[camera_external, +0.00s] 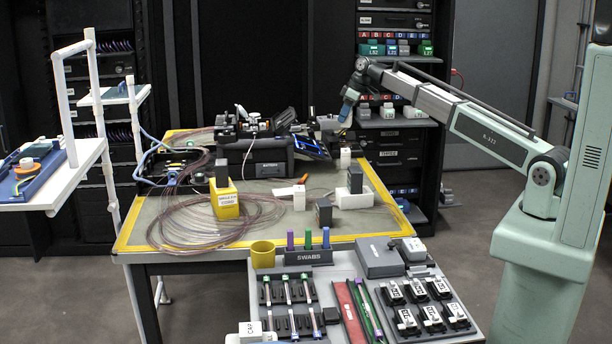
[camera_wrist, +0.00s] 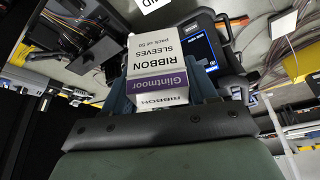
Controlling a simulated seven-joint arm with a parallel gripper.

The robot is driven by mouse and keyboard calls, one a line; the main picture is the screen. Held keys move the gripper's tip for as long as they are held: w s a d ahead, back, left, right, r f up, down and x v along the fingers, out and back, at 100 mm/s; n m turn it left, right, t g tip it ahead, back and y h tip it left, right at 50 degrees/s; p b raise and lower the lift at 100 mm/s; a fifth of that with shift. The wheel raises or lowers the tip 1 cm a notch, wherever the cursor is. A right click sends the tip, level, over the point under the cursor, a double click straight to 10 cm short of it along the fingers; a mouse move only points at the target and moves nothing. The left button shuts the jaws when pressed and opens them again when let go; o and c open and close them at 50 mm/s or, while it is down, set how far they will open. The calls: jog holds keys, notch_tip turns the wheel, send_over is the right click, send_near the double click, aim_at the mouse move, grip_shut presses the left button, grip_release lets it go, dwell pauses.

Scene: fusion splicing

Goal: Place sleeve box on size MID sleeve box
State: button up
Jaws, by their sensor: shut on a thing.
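My gripper (camera_wrist: 163,95) is shut on a white and purple sleeve box (camera_wrist: 157,65), which reads "Glintmoor ribbon sleeves pack of 50" in the wrist view. A white box with partly cut-off lettering (camera_wrist: 152,4) shows at the top edge of the wrist view, apart from the held box. I cannot read which box is marked MID.
The splicer (camera_external: 262,160) with its screen (camera_external: 310,148) stands left of my gripper. A white block (camera_external: 354,199) bears a dark box. A yellow block (camera_external: 226,206) bears another. A white box (camera_external: 299,198) and dark box (camera_external: 324,212) stand between. Coiled fibre covers the left.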

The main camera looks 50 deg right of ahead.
aim_at(351, 123)
jog(key=shift+f, duration=4.8)
jog(key=shift+f, duration=0.2)
jog(key=o, duration=1.1)
jog(key=shift+r, duration=0.2)
jog(key=v, duration=1.2)
jog(key=shift+s, duration=0.1)
